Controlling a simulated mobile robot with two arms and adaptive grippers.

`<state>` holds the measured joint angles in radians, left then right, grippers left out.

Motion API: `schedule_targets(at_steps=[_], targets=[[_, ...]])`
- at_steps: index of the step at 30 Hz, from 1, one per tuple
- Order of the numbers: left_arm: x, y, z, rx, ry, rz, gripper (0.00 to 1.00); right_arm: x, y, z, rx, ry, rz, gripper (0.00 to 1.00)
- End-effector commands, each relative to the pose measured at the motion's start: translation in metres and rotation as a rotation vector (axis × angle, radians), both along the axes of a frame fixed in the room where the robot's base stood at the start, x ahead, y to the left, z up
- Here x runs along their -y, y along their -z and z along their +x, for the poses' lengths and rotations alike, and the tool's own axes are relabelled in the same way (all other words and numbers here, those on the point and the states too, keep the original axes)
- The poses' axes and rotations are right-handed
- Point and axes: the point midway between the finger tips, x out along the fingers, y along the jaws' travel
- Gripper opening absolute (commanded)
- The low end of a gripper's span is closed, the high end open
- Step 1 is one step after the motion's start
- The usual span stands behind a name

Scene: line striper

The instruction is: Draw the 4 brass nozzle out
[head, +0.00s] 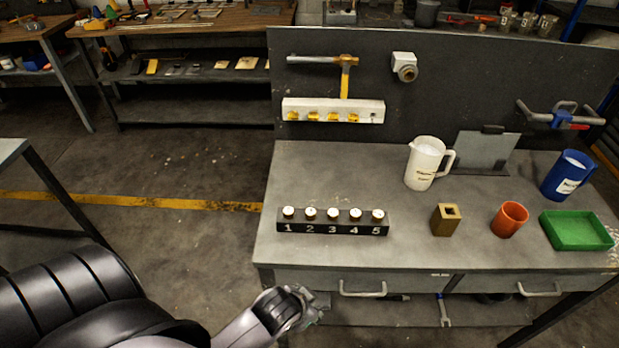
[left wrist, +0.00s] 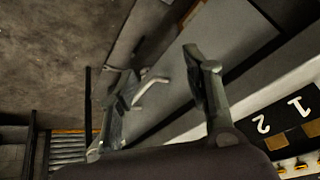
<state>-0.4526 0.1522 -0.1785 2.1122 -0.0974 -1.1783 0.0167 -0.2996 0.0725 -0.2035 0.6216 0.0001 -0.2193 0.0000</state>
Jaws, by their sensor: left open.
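A black block (head: 300,228) with white numbers 1 to 5 stands on the grey workbench, left of its middle. Several small round pieces with pale tops and brass-coloured rims sit in it, one above each number. The 4 brass nozzle (head: 356,214) is second from the right, upright in the block; its lower part is hidden. My left gripper (head: 300,305) is open and empty in front of the bench edge, below and nearer than the block. In the left wrist view its two fingers (left wrist: 162,82) stand apart, with the block's 1 and 2 end (left wrist: 283,116) at lower right.
On the bench (head: 300,172) stand a white jug (head: 424,165), a brass-coloured square holder (head: 445,220), an orange cup (head: 509,219), a green tray (head: 577,230) and a blue jug (head: 567,176). Drawer handles (head: 362,289) stick out below the front edge. Bench space behind the block is clear.

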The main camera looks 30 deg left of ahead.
Motion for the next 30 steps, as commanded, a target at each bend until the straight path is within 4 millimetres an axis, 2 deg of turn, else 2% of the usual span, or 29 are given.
schedule_targets(at_steps=[1, 5, 8, 10, 12, 14, 15, 18, 21, 23, 25, 28, 30], targets=[[-0.002, -0.026, 0.022, 0.084, 0.018, 0.027, 0.45, 0.006, -0.002, 0.0, 0.001, 0.002, -0.007, 0.6], [-0.002, -0.082, 0.082, 0.33, 0.083, 0.107, 0.45, 0.014, -0.003, 0.0, 0.0, 0.006, -0.017, 0.6], [0.007, -0.133, 0.131, 0.56, 0.169, 0.184, 0.45, 0.018, -0.003, 0.0, 0.0, 0.005, -0.021, 0.6], [0.02, -0.177, 0.164, 0.75, 0.257, 0.247, 0.45, 0.018, -0.003, 0.0, 0.0, 0.004, -0.021, 0.6], [0.042, -0.224, 0.191, 0.952, 0.378, 0.317, 0.45, 0.017, -0.004, 0.0, -0.001, 0.003, -0.02, 0.6], [0.066, -0.261, 0.206, 1.12, 0.505, 0.379, 0.45, 0.016, -0.004, 0.0, -0.001, 0.003, -0.019, 0.6], [0.084, -0.283, 0.211, 1.224, 0.599, 0.421, 0.45, 0.015, -0.004, 0.0, -0.001, 0.002, -0.018, 0.6], [0.131, -0.322, 0.209, 1.449, 0.869, 0.52, 0.45, 0.009, -0.004, 0.0, -0.002, 0.002, -0.01, 0.6], [0.172, -0.334, 0.194, 1.607, 1.188, 0.62, 0.45, 0.002, -0.004, -0.001, -0.003, 0.001, -0.002, 0.6], [0.189, -0.328, 0.184, 1.659, 1.4, 0.681, 0.45, -0.001, -0.004, -0.001, -0.002, 0.001, 0.001, 0.6], [0.199, -0.309, 0.173, 1.668, 1.666, 0.743, 0.45, -0.002, -0.005, -0.001, -0.002, 0.001, 0.002, 0.6], [0.19, -0.27, 0.164, 1.577, 2.058, 0.827, 0.45, -0.001, -0.005, -0.001, -0.002, 0.0, 0.001, 0.6], [0.164, -0.24, 0.164, 1.427, 2.329, 0.872, 0.45, 0.0, -0.005, -0.001, -0.003, 0.0, -0.001, 0.6]])
